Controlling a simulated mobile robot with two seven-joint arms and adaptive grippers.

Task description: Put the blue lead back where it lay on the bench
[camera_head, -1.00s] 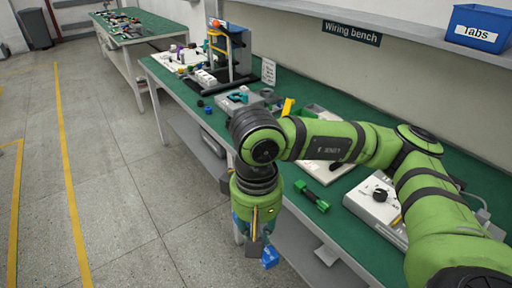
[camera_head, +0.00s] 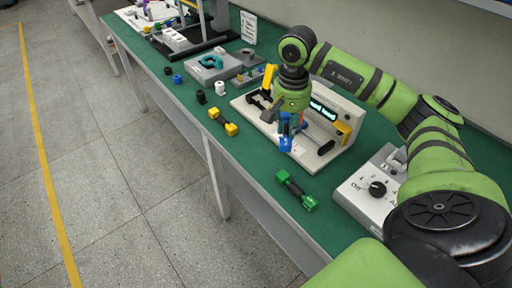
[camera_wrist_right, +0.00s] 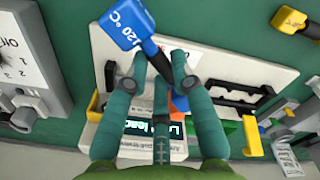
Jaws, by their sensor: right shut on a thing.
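The blue lead (camera_head: 286,145) has a blue block end and hangs below my right gripper (camera_head: 289,121). The lead is tilted over the white fixture with a lit display (camera_head: 322,110) on the bench (camera_head: 258,170). I cannot tell whether it touches the fixture. My left gripper is not in view.
A green lead (camera_head: 296,190) and a yellow lead (camera_head: 223,122) lie on the bench in front of the fixture. A dial box (camera_head: 366,195) stands to the right. A grey block with a teal ring (camera_head: 211,64) is farther back. Bare green mat lies between the two leads.

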